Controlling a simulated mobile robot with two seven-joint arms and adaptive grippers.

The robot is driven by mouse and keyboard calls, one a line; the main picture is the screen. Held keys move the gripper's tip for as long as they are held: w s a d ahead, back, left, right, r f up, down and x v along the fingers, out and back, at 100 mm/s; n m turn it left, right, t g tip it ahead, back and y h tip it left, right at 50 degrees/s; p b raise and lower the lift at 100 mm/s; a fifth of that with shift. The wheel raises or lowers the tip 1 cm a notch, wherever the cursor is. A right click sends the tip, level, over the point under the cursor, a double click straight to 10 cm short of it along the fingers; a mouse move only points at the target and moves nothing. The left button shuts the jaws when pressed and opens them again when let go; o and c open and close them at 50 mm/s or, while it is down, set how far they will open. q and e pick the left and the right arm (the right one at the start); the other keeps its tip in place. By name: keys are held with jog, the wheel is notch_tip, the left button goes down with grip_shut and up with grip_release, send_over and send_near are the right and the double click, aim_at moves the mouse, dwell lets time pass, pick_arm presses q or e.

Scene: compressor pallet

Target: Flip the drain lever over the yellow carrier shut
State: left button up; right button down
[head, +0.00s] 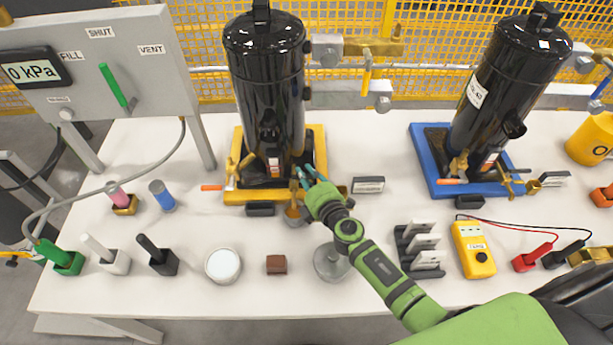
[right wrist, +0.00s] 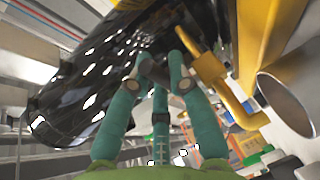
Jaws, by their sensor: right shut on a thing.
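The yellow carrier (head: 322,150) stands on the white table and holds a black compressor (head: 268,90). A brass drain valve sits low over the carrier's front right, largely hidden behind my fingers in the head view; brass pipework shows in the right wrist view (right wrist: 212,75). My right gripper (head: 305,176) reaches in from the front right. Its teal fingers (right wrist: 160,72) are shut on the drain lever beside the brass pipe. The lever's exact angle is hidden. A small grey cup (head: 295,215) stands below the valve. My left gripper is not in view.
A brass valve with an orange-tipped handle (head: 212,187) sticks out at the carrier's left. A second compressor stands on a blue carrier (head: 425,150) at right. A grey stand (head: 331,262), card rack (head: 420,245) and yellow meter (head: 473,250) flank my right forearm.

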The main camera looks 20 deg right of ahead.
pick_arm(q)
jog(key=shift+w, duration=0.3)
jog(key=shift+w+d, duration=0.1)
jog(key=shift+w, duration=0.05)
pick_arm(e)
jog(key=c, duration=1.1)
grip_release()
jog(key=shift+s+d, duration=0.15)
jog(key=shift+s, duration=0.4)
jog(key=v, duration=1.1)
jog(key=shift+r, duration=0.1)
